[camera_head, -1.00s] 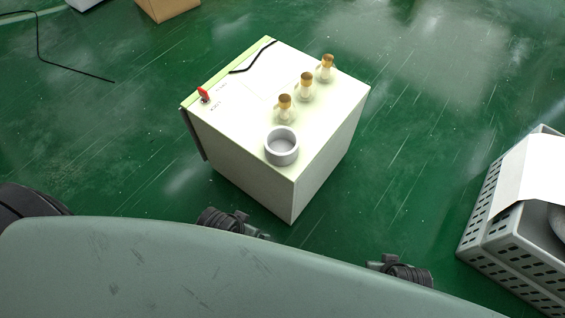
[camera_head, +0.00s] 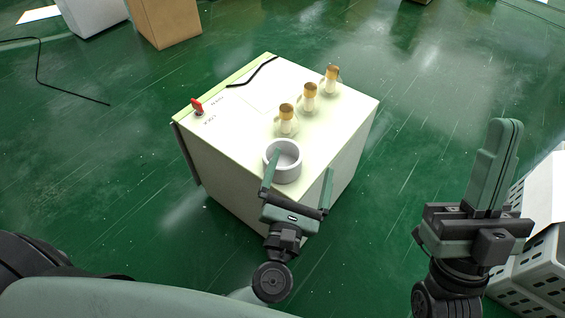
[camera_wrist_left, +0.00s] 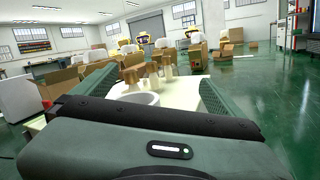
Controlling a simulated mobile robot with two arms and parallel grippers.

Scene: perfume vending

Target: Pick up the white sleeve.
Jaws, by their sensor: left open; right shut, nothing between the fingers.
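The white sleeve (camera_head: 287,177) is a short, pale, thick-walled ring. It stands upright on the near corner of the white box top (camera_head: 235,120). My left gripper (camera_head: 302,162) is open, with its fingers pointing towards the sleeve. In the head view its left finger overlaps the sleeve and its right finger is to the right of it; I cannot tell whether either touches. In the left wrist view the sleeve (camera_wrist_left: 140,98) shows between the open fingers, partly hidden by the gripper body. My right gripper (camera_head: 507,123) is shut and empty, pointing up at the right, away from the box.
Several gold-capped bottles (camera_head: 286,120) stand in a row behind the sleeve. A red switch (camera_head: 197,106) and a black cable (camera_head: 250,72) are on the box's left side. A grey crate (camera_head: 530,265) is at the right. Green floor surrounds the box.

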